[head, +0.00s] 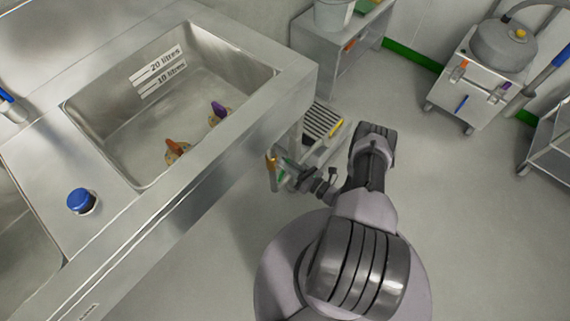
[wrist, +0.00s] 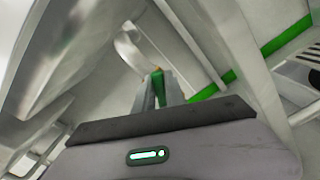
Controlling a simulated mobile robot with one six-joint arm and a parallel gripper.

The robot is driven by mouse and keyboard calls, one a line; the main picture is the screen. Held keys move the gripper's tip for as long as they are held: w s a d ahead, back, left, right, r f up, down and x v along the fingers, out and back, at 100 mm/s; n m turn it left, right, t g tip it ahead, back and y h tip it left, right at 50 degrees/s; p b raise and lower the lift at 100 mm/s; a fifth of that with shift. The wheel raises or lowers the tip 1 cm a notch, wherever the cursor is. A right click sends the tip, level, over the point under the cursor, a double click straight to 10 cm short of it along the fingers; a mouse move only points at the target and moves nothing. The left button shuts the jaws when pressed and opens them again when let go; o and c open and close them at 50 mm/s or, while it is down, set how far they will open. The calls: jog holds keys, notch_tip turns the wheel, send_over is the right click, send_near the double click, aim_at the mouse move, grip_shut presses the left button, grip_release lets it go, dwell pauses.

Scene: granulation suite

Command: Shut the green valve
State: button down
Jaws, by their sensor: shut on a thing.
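The green valve shows in the wrist view as a small green handle (wrist: 157,84) between my two fingers, with a brass-coloured bit at its far end. In the head view a bit of green (head: 283,174) shows at my gripper (head: 279,172), beside the sink bench's edge. My gripper, also in the wrist view (wrist: 156,88), is shut on the green handle. The fingers hide most of the handle, and I cannot tell how far it is turned. A pale curved pipe (wrist: 129,46) runs just beyond it.
The steel sink bench (head: 222,130) fills the left. Its basin holds an orange-handled (head: 176,148) and a purple-handled part (head: 218,110). A blue-capped jar (head: 82,201) stands on the bench. A floor grate (head: 322,121) lies behind my gripper. Floor at right is clear up to a trolley (head: 478,80).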

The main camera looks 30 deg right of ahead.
jog(key=f+m, duration=0.1)
jog(key=m, duration=0.3)
jog(key=d+f+m, duration=0.1)
jog(key=m, duration=0.3)
jog(key=f+m, duration=0.1)
jog(key=m, duration=0.3)
jog(key=shift+w+d, duration=0.25)
jog(key=shift+d, duration=0.05)
dwell(0.4)
jog(key=c, duration=1.4)
grip_release()
